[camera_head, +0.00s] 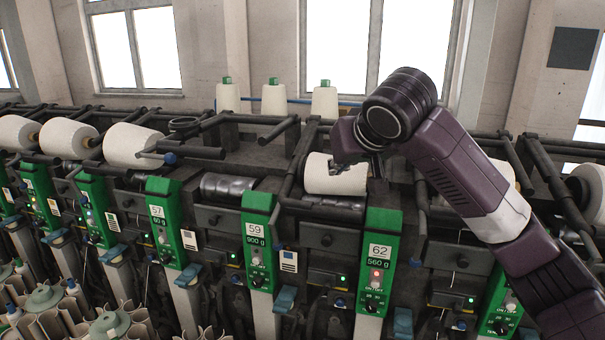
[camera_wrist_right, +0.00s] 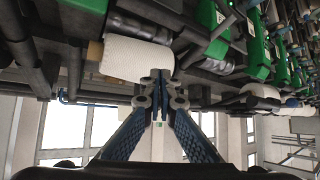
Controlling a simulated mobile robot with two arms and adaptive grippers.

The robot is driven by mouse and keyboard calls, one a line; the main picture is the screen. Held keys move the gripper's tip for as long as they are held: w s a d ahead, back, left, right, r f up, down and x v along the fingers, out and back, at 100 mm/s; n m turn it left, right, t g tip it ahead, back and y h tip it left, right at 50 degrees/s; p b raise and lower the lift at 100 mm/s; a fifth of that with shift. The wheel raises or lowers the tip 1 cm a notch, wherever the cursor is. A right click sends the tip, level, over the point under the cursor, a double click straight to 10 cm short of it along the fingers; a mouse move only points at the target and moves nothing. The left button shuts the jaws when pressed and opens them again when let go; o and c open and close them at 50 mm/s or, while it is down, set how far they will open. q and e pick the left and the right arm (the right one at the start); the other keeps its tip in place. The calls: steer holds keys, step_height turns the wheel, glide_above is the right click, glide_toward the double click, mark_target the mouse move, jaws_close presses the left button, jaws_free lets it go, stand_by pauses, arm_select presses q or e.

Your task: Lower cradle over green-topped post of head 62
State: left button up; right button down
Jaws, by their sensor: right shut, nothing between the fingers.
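The green-topped post of head 62 (camera_head: 378,262) stands right of centre, marked "62" and "560 g", with a red light. A white yarn cone (camera_head: 325,178) lies above and left of it, at the cradle (camera_head: 292,178), whose dark arm shows left of the cone. My right gripper (camera_head: 352,165) is at the cone's right end, partly hidden by its own wrist. In the wrist view its fingers (camera_wrist_right: 160,84) are shut with nothing between them, in front of the cone (camera_wrist_right: 135,60). I cannot tell whether they touch it. My left gripper is not in view.
Post 59 (camera_head: 257,245) and post 57 (camera_head: 170,235) stand to the left. Several white cones lie along the machine at left. Three upright cones (camera_head: 274,97) stand at the back. Dark bars (camera_head: 545,165) jut out at right.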

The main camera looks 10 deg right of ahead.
steer(key=s+a+r+p, duration=0.1)
steer(key=s+r+p, duration=0.2)
steer(key=r, duration=0.3)
steer(key=shift+s+a+r+p, duration=0.2)
steer(key=shift+a+p, duration=0.05)
steer(key=shift+p, duration=0.15)
steer(key=shift+f, duration=0.1)
